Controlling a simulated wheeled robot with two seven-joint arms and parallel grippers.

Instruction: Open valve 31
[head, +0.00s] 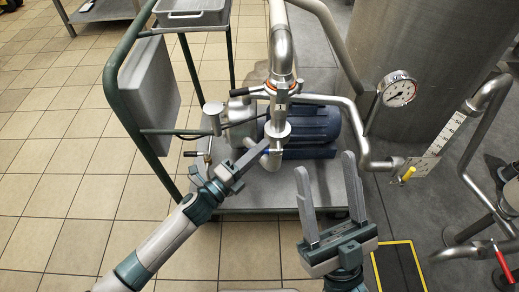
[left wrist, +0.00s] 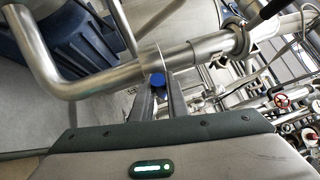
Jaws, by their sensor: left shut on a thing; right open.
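A vertical steel pipe (head: 282,58) with a valve body (head: 281,104) stands over the cart. The valve has an orange ring, and a dark-tipped lever (head: 249,92) points left from it. I cannot read a clear 31 on it. My left gripper (head: 262,148) is below the valve at the lower pipe. In the left wrist view its fingers (left wrist: 158,92) are shut on a small blue-capped part (left wrist: 157,80) beside the pipe (left wrist: 110,78). A black handle (left wrist: 272,8) shows at the top right there. My right gripper (head: 327,165) is open and empty, right of the pipe.
A blue motor (head: 308,126) sits on the grey cart (head: 255,200) with a green frame (head: 124,112). A pressure gauge (head: 397,90), a large steel tank (head: 432,45) and a yellow-handled valve (head: 408,174) are at the right.

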